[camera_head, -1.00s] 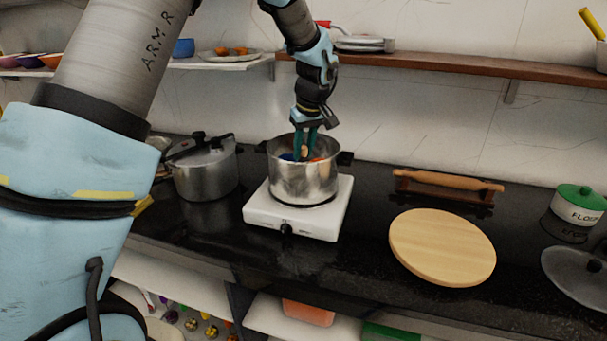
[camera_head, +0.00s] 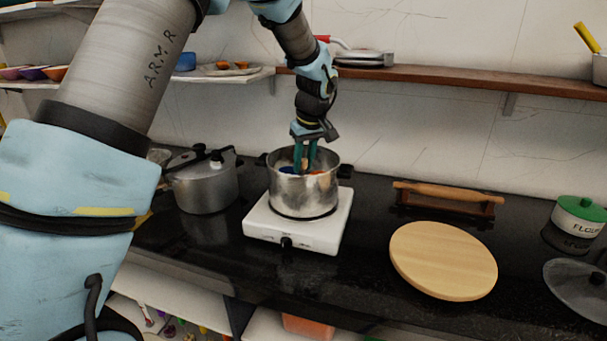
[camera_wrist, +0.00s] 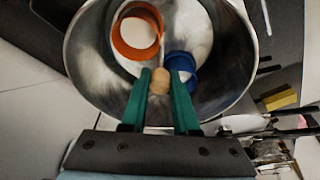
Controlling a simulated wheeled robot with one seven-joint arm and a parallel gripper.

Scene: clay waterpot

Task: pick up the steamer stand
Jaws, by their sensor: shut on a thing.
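A steel pot (camera_head: 303,196) stands on the white hot plate (camera_head: 298,233). My gripper (camera_head: 305,163) points down into the pot. In the wrist view its green fingers (camera_wrist: 160,88) are shut on a tan rounded knob (camera_wrist: 160,80). An orange cup (camera_wrist: 124,48) and a blue cup (camera_wrist: 180,62) sit beside the knob inside the pot. The knob and cups look like parts of the steamer stand, but the joints between them are hidden. I cannot tell whether it touches the pot floor.
A lidded pressure cooker (camera_head: 205,184) stands left of the hot plate. A round wooden board (camera_head: 443,260), a rolling pin on a rack (camera_head: 447,193) and a flour tin (camera_head: 577,218) are to the right. A wooden shelf (camera_head: 450,81) runs along the wall above.

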